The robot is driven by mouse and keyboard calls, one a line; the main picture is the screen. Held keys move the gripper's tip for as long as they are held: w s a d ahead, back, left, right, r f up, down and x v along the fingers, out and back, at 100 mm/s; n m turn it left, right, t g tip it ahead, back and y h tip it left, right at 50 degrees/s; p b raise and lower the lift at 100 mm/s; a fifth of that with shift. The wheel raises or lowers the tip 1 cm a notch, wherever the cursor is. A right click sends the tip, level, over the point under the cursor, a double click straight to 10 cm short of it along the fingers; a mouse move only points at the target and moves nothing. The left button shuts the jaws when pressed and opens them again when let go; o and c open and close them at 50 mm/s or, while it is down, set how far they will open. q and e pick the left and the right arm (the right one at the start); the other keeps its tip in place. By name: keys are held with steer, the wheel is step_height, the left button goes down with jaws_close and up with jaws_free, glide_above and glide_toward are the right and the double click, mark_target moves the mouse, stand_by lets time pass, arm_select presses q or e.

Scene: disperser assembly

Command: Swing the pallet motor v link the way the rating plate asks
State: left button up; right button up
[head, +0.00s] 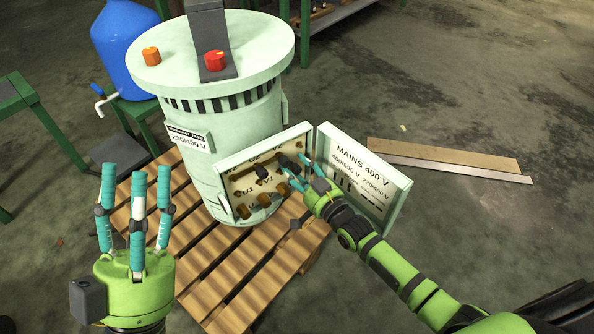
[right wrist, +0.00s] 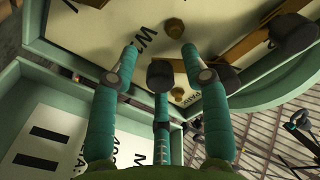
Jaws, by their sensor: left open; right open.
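The pallet motor (head: 225,120) is a pale green drum standing upright on a wooden pallet. Its rating plate (head: 188,138) reads 230/400 V. The open terminal box (head: 222,172) holds brass terminals, black knobs and a brass link bar (head: 254,168) along the upper row; this bar also shows in the right wrist view (right wrist: 243,54). I cannot tell which link is the v link. My right gripper (head: 291,178) is open at the box's right side, its fingers around or close to a black knob (right wrist: 160,74); contact is unclear. My left gripper (head: 150,180) is open and empty, left of the motor.
The box lid (head: 365,175) is swung open to the right, printed MAINS 400 V with link diagrams, close to my right wrist. A blue container (head: 125,45) stands behind left. Planks (head: 450,160) lie on the floor at right. The pallet (head: 240,265) has bare slats in front.

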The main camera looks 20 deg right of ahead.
steer(key=shift+w+a, duration=0.1)
steer(key=shift+w, duration=0.05)
jaws_close()
steer(key=shift+r, duration=0.1)
